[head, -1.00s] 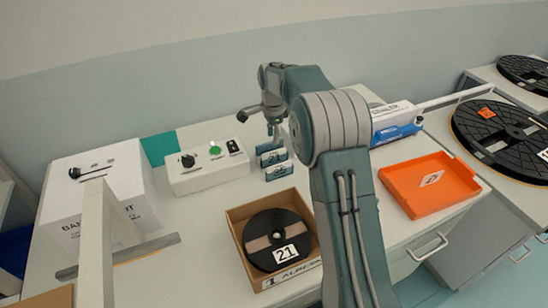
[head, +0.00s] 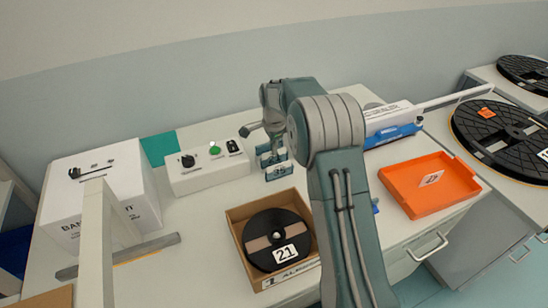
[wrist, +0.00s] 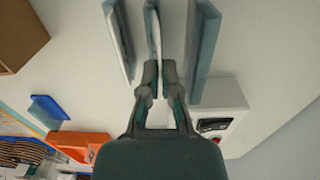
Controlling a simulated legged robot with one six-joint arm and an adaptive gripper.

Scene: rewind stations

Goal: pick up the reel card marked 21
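Several upright reel cards stand in a row behind the box on the bench. The front card (head: 279,171) reads 35. The card behind it, which read 21 in the earlier head view, is mostly hidden by my gripper (head: 270,150). In the wrist view three cards show edge-on: a left card (wrist: 118,40), the middle card (wrist: 153,30) and a right card (wrist: 203,45). My gripper (wrist: 160,70) has its fingers close together on the near edge of the middle card and appears shut on it. The outer cards stand apart from the fingers.
An open cardboard box (head: 236,235) holds a black reel (head: 265,242) labelled 21. A control box (head: 207,170) with a green button stands left of the cards. A large white box (head: 100,195) is at left. An orange tray (head: 415,205) lies at right.

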